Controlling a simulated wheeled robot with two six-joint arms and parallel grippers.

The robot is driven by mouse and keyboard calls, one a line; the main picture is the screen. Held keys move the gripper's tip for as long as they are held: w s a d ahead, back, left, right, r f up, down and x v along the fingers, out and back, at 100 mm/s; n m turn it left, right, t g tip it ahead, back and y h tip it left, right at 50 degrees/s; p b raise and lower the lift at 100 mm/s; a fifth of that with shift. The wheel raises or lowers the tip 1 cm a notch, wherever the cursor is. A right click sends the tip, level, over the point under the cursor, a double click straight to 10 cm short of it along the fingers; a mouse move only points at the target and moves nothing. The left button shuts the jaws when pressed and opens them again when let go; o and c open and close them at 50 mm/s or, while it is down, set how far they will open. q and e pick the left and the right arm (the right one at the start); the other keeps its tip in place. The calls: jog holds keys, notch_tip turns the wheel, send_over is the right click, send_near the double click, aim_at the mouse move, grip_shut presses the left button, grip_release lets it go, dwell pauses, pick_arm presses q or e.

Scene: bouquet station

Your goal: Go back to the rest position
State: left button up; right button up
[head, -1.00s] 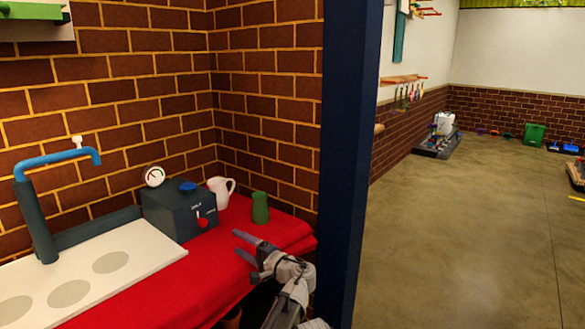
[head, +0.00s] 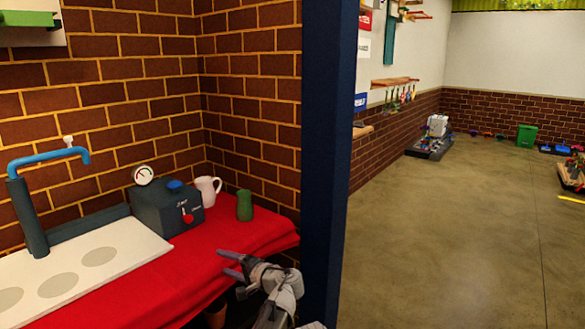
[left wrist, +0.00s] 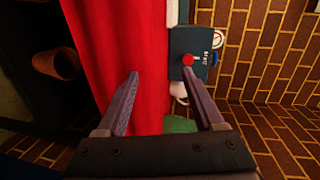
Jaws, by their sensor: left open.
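My left gripper (head: 230,267) is in the lower middle of the head view, over the front right edge of the red-covered table (head: 180,265). Its two fingers are apart with nothing between them. In the left wrist view the open fingers (left wrist: 160,95) point toward the red cloth (left wrist: 125,50). A green vase (head: 244,206) stands upright on the table behind the gripper, apart from it. My right gripper is not in view.
A dark box (head: 168,208) with a red knob and gauge stands beside a white pitcher (head: 207,191). A blue tap (head: 48,158) rises behind a white board (head: 80,270). Open floor (head: 450,240) lies beyond.

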pick_arm(q)
jog(key=s+a+f+n+g+h, duration=0.2)
jog(key=s+f+g+h, duration=0.15)
jog(key=s+f, duration=0.45)
jog(key=s+a+f+n+g+h, duration=0.25)
jog(key=s+f+h, duration=0.25)
jog(key=s+f, duration=0.3)
jog(key=s+d+f+m+g+h, duration=0.1)
jog(key=s+d+g+h, duration=0.1)
jog(key=s+d, duration=0.5)
jog(key=s+d+f+m+g+h, duration=0.15)
jog(key=s+d, duration=0.35)
jog(key=d, duration=0.5)
notch_tip(320, 180, up, 30)
jog(key=p, duration=2.9)
jog(key=shift+s+r+p, duration=0.15)
jog(key=shift+r+p, duration=0.05)
jog(key=shift+p, duration=0.2)
